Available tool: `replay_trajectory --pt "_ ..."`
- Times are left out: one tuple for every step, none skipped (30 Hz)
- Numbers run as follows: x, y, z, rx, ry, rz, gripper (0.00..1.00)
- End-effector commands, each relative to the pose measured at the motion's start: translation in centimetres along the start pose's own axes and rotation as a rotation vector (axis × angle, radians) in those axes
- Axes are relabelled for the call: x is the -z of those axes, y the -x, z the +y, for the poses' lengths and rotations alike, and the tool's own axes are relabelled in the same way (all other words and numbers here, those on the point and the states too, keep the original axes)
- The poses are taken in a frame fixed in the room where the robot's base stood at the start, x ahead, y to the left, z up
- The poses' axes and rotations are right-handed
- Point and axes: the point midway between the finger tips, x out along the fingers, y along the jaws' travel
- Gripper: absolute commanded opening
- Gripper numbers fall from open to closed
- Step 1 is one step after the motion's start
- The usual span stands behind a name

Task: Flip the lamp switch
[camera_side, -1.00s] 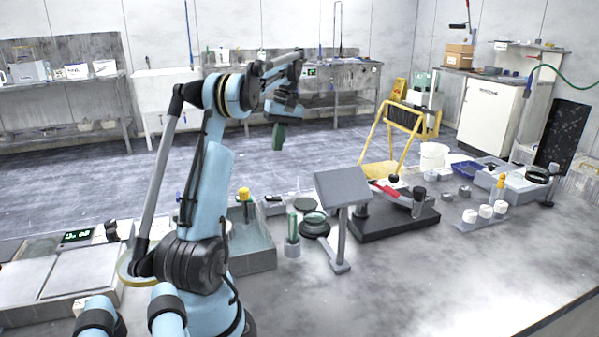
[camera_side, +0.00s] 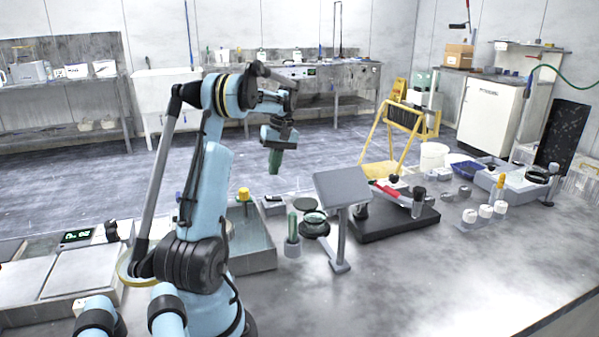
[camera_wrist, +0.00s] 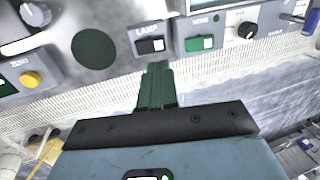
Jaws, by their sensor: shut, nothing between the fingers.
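The lamp switch (camera_wrist: 151,45) is a small black-and-white rocker on a grey box marked LAMP, in the upper middle of the wrist view. My gripper (camera_wrist: 158,66) has its green fingers together and empty. In the wrist view its tips lie just below the switch, with a small gap in the picture. In the side view my gripper (camera_side: 275,172) points down in the air behind the bench items. I cannot pick out the lamp switch for sure in the side view.
A green button (camera_wrist: 199,43) and a black knob (camera_wrist: 246,30) sit right of the switch. A dark disc (camera_wrist: 93,49) and a yellow button (camera_wrist: 30,79) lie left. In the side view a tilted grey panel (camera_side: 341,186) stands on a post to the right.

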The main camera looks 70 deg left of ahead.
Motion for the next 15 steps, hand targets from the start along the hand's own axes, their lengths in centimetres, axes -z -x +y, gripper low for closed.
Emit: replay_trajectory --pt "0.0 -0.9 0.0 0.0 0.0 0.0 0.0" --pt "0.0 -1.5 0.0 0.0 0.0 0.0 0.0" --pt "0.0 -2.2 0.0 0.0 0.0 0.0 0.0" --pt "0.0 -2.7 0.0 0.0 0.0 0.0 0.0" --pt "0.0 -3.2 0.0 0.0 0.0 0.0 0.0" --pt "0.0 -3.9 0.0 0.0 0.0 0.0 0.0" --pt "0.0 -4.3 0.0 0.0 0.0 0.0 0.0" --pt "0.0 -4.7 0.0 0.0 0.0 0.0 0.0" --pt "0.0 -5.3 0.0 0.0 0.001 0.0 0.0" --pt "0.0 -5.6 0.0 0.0 0.001 0.0 0.0" --pt "0.0 -6.0 0.0 0.0 0.001 0.0 0.0" --pt "0.0 -6.3 0.0 0.0 0.001 0.0 0.0" --pt "0.0 -6.6 0.0 0.0 0.001 0.0 0.0" --pt "0.0 -6.8 0.0 0.0 0.001 0.0 0.0" --pt "0.0 -7.0 0.0 0.0 0.001 0.0 0.0"
